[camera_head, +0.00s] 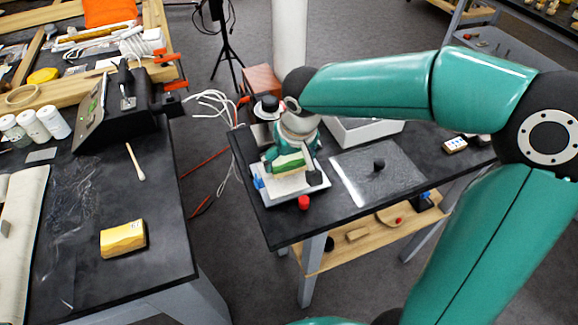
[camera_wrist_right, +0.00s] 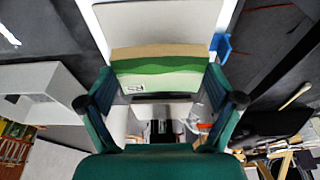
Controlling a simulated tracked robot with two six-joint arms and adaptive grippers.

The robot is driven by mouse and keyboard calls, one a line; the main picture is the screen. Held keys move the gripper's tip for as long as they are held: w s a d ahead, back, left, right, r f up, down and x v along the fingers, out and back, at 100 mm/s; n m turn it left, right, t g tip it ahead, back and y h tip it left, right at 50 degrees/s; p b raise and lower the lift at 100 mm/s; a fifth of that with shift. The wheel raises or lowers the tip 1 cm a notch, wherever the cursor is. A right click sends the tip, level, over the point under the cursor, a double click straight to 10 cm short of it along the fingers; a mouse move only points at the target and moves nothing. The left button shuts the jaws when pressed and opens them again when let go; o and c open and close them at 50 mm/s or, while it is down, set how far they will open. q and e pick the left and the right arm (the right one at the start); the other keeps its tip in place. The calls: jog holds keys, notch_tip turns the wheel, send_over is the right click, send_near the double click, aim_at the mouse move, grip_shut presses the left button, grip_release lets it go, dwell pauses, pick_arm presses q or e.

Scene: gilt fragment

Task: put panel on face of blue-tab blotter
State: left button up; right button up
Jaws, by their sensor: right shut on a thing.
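My right gripper (camera_head: 290,155) is shut on the panel (camera_head: 288,164), a green piece with a pale wood edge. In the wrist view the panel (camera_wrist_right: 158,68) spans between both fingers. The panel is over the blotter's far part; I cannot tell whether they touch. My left gripper is out of view.
A red knob (camera_head: 303,203) stands at the table's front edge. A clear sheet (camera_head: 372,185) with a black knob (camera_head: 379,164) lies to the right. A white box (camera_head: 360,131) stands behind. A yellow block (camera_head: 122,239) lies on the left table. A gap separates the tables.

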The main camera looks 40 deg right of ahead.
jog(key=shift+f, duration=1.35)
jog(key=shift+f, duration=0.1)
jog(key=o, duration=0.8)
jog(key=shift+o, duration=0.2)
jog(key=shift+r, duration=0.25)
jog(key=v, duration=1.1)
jog(key=shift+r+p, duration=0.35)
jog(key=shift+r, duration=0.05)
